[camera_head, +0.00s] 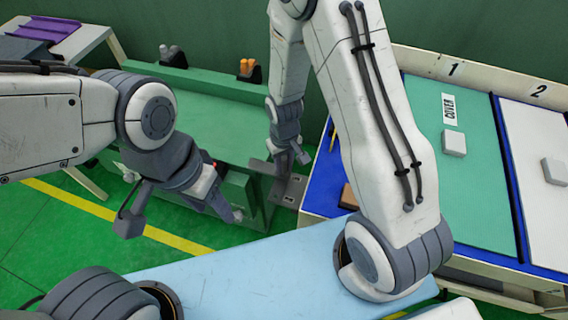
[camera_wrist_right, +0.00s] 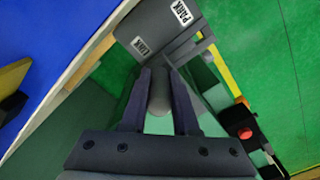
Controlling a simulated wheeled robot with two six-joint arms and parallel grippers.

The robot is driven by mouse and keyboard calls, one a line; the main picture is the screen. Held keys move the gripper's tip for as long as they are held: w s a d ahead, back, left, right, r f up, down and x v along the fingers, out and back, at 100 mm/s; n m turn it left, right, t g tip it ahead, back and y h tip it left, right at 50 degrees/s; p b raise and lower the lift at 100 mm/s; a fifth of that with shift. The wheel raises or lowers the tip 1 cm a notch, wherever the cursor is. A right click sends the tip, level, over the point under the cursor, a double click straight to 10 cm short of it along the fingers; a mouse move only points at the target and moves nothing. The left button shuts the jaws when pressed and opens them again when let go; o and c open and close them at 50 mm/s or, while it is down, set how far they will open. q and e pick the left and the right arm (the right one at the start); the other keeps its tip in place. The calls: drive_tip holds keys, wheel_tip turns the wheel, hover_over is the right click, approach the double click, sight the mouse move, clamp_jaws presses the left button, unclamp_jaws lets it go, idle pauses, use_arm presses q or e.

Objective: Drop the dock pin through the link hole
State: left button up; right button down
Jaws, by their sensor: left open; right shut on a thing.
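My right gripper (camera_head: 290,158) is low beside the grey dock plate (camera_head: 288,190) at the bench end. In the right wrist view its fingers (camera_wrist_right: 160,76) are shut on a grey rounded pin (camera_wrist_right: 158,95). The dock plate (camera_wrist_right: 170,25) lies just past the fingertips, with a LINK label (camera_wrist_right: 145,45) and a PARK label (camera_wrist_right: 181,12). The pin's far end and the link hole are hidden, so I cannot tell whether they line up. My left gripper (camera_head: 182,220) is open and empty, its fingers wide apart, left of the dock.
A green bench (camera_head: 215,115) holds grey pegs (camera_head: 173,55) and orange pegs (camera_head: 248,68) in black holders. To the right is a table with a green COVER panel (camera_head: 465,180) and a white panel (camera_head: 545,215). A red button (camera_wrist_right: 245,133) sits beside the dock. Green floor is open at left.

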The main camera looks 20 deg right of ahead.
drive_tip(key=shift+f, duration=0.2)
drive_tip(key=c, duration=0.6)
unclamp_jaws()
drive_tip(key=shift+r, duration=0.1)
wheel_tip(320, 180, up, 10)
drive_tip(key=shift+r+p, duration=0.15)
drive_tip(key=shift+p, duration=0.15)
